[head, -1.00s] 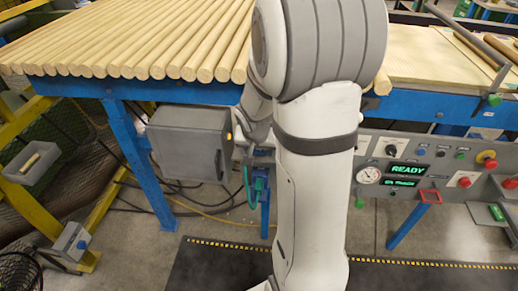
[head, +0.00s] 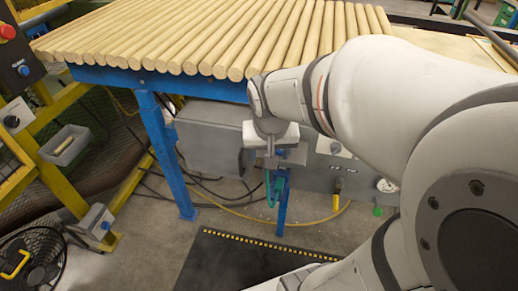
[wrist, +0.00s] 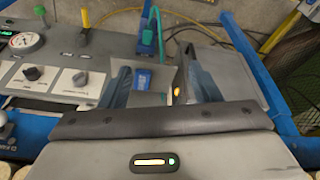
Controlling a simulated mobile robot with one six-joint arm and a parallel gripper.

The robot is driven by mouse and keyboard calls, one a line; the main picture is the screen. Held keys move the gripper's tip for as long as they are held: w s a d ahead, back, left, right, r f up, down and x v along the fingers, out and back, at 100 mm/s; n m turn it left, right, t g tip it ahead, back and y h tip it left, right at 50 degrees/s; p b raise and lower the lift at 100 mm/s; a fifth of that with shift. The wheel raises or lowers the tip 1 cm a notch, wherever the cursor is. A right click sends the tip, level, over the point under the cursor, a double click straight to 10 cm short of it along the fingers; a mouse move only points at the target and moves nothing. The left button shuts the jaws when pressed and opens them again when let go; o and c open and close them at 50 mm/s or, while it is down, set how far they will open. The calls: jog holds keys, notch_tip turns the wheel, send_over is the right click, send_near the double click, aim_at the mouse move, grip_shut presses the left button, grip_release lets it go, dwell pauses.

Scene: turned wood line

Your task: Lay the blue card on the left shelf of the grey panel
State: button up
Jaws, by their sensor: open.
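My gripper (head: 272,148) reaches down in front of the table, at the left end of the grey panel (head: 316,176). In the wrist view my gripper (wrist: 162,74) has its two fingers wide apart. A small blue flat piece with a pale mark, seemingly the blue card (wrist: 143,80), shows between the fingers, close to the left one. It appears to lie on a light grey surface, perhaps the left shelf; the fingers do not visibly grip it.
A grey box (head: 210,138) hangs left of the gripper. A green cable (wrist: 155,22) stands just beyond the fingers. Knobs (wrist: 75,82) and a gauge (wrist: 27,42) are on the panel. Wooden rods (head: 190,40) cover the blue-framed table above.

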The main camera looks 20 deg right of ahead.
jog(key=s+a+n+y, duration=0.1)
jog(key=s+a+n, duration=0.2)
jog(key=s, duration=0.4)
jog(key=shift+a+g, duration=0.4)
jog(key=shift+a, duration=0.4)
jog(key=shift+r, duration=0.15)
notch_tip(320, 180, up, 8)
jog(key=p, duration=0.7)
jog(key=shift+s+r+p, duration=0.15)
jog(key=shift+r+p, duration=0.05)
jog(key=shift+p, duration=0.2)
